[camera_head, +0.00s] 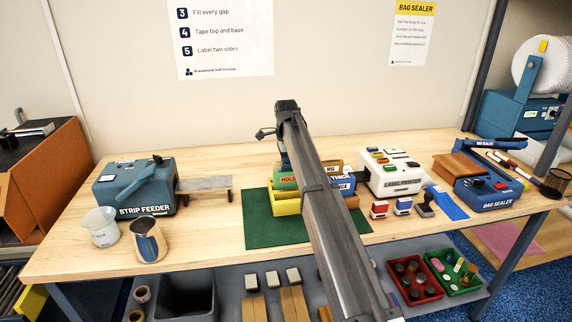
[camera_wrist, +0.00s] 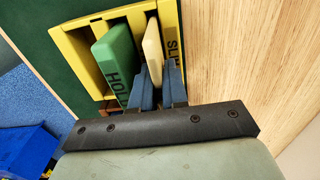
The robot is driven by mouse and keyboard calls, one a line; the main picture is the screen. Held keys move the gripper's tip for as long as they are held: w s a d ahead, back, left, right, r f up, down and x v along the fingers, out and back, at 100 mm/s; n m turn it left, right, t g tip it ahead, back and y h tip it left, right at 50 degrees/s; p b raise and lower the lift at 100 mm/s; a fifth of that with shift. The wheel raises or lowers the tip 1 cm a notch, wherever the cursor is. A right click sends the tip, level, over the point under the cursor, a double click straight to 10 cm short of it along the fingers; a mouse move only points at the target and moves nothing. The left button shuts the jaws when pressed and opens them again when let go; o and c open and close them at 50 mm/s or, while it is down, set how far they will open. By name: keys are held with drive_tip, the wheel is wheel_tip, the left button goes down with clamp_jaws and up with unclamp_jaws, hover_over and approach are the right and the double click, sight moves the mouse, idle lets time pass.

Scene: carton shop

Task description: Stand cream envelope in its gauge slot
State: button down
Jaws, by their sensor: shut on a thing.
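In the wrist view the cream envelope (camera_wrist: 153,50) is held on edge between the two blue fingers of my gripper (camera_wrist: 157,85). It lines up with the slot beside the yellow wall lettered "SLI…"; how deep it sits is unclear. The yellow gauge (camera_wrist: 92,60) also holds a green piece (camera_wrist: 117,55) lettered "HOL…", standing left of the envelope. In the head view the yellow gauge (camera_head: 287,207) stands on a green mat (camera_head: 262,233). My arm hides the envelope, the fingers and part of the gauge there.
A label printer (camera_head: 392,180) and several stamps (camera_head: 379,209) stand right of the gauge, with a bag sealer (camera_head: 487,192) beyond. A strip feeder (camera_head: 135,187), a beaker (camera_head: 101,227) and a metal jug (camera_head: 149,240) stand left. Bare bench lies between jug and mat.

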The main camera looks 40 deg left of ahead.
drive_tip(key=shift+f, duration=0.2)
drive_tip(key=c, duration=1.1)
unclamp_jaws()
drive_tip(key=shift+r, duration=0.1)
drive_tip(key=shift+r, duration=2.9)
